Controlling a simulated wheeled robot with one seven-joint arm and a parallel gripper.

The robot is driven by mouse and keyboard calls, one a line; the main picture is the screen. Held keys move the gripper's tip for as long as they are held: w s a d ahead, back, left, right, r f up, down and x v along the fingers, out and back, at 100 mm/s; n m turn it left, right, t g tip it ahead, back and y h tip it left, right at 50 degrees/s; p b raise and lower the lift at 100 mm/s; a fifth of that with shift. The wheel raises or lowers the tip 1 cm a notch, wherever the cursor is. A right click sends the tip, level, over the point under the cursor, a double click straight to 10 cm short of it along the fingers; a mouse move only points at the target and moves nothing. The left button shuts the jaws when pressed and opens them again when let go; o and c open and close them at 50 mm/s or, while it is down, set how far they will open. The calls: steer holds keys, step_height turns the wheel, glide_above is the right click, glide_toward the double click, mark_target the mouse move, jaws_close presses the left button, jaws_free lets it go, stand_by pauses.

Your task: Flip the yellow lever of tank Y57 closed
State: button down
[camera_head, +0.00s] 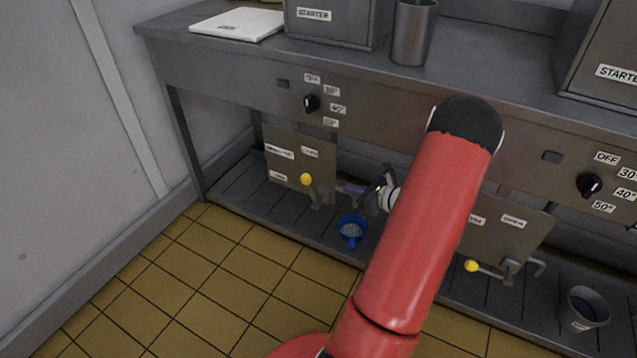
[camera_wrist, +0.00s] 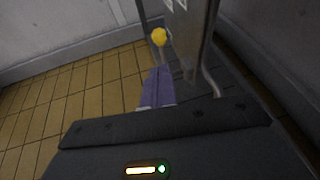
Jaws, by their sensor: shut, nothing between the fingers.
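Two levers with yellow ball knobs show under the bench. The left knob (camera_head: 306,179) stands in front of the left steel panel. The right knob (camera_head: 471,266) is on a rod that runs left from a valve under the right panel. The tank labels are too small to read, so I cannot tell which is Y57. My gripper (camera_head: 338,187) is shut and empty, just right of the left lever, its fingers pointing towards it. In the wrist view, the shut fingers (camera_wrist: 156,84) point at the yellow knob (camera_wrist: 159,37), which appears just beyond their tips. I cannot tell whether they touch.
A blue strainer (camera_head: 351,229) stands on the slatted lower shelf below my gripper. A grey bucket (camera_head: 585,308) stands at the right. Black dials (camera_head: 311,103) are on the bench front. The tiled floor (camera_head: 190,280) at left is clear.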

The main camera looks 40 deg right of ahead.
mark_target(309, 180)
steer(key=x, duration=1.4)
steer(key=shift+w+a, duration=0.1)
steer(key=shift+a, duration=0.05)
